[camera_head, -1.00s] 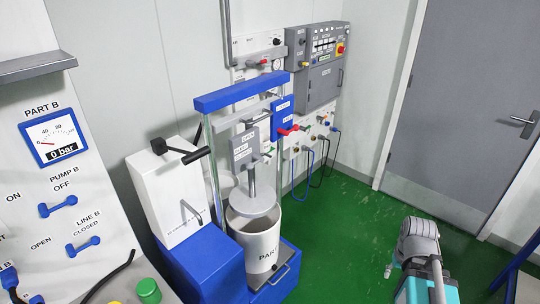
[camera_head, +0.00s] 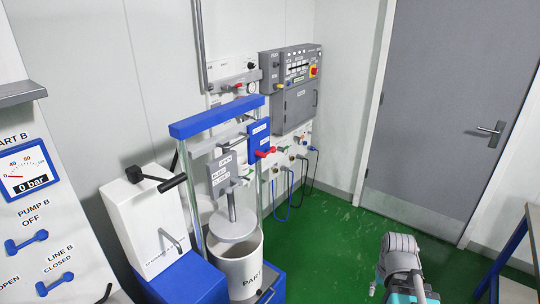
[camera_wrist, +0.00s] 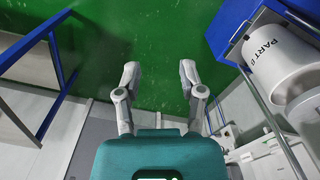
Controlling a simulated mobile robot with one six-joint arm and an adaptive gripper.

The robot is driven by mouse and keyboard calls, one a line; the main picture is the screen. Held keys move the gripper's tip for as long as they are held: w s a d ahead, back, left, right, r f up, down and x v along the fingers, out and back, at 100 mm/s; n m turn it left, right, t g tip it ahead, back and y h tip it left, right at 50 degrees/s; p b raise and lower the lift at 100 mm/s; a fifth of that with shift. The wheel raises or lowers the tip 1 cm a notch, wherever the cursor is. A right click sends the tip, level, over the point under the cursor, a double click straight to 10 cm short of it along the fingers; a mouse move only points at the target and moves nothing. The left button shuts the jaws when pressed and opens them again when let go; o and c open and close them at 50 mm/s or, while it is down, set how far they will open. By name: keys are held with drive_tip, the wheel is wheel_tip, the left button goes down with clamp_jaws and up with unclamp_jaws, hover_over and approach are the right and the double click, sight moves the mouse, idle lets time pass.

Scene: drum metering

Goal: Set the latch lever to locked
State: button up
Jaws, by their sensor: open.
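I cannot tell for sure which handle is the latch lever, as the small labels are unreadable. A red lever (camera_head: 265,153) sticks out from a blue box (camera_head: 258,141) on the press frame's right post. A grey box (camera_head: 222,174) with small labels is on the press above the drum. A black-ended lever (camera_head: 172,183) tops the white pump housing (camera_head: 150,222). My gripper (camera_wrist: 159,78) is open and empty in the wrist view, over the green floor and apart from everything. The drum (camera_head: 240,267), marked PART B, stands under the round plate (camera_head: 232,226).
A control cabinet (camera_head: 294,92) and hose ports are on the back wall. A grey door (camera_head: 440,120) is at right. A blue-legged table (camera_head: 505,250) stands at the right edge. A PART B gauge panel (camera_head: 35,220) is at left. The green floor (camera_head: 335,225) between is clear.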

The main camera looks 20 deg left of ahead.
idle(0.3)
drive_tip(key=m+t+y+b, duration=0.7)
drive_tip(key=m+t+b, duration=0.3)
drive_tip(key=m+t, duration=0.65)
approach(269, 152)
wheel_tip(269, 152, down, 2)
drive_tip(key=s+d+n+t, duration=0.1)
drive_tip(key=s+t, duration=0.1)
drive_tip(key=shift+s+d+f, duration=0.1)
drive_tip(key=shift+s+f, duration=0.1)
drive_tip(key=shift+s, duration=0.05)
drive_tip(key=shift+w+p, duration=0.15)
drive_tip(key=shift+p, duration=0.15)
drive_tip(key=p+x, duration=0.1)
drive_tip(key=x, duration=1.2)
drive_tip(key=shift+w+a+p, duration=0.2)
drive_tip(key=shift+a+p, duration=0.1)
drive_tip(key=shift+p, duration=0.1)
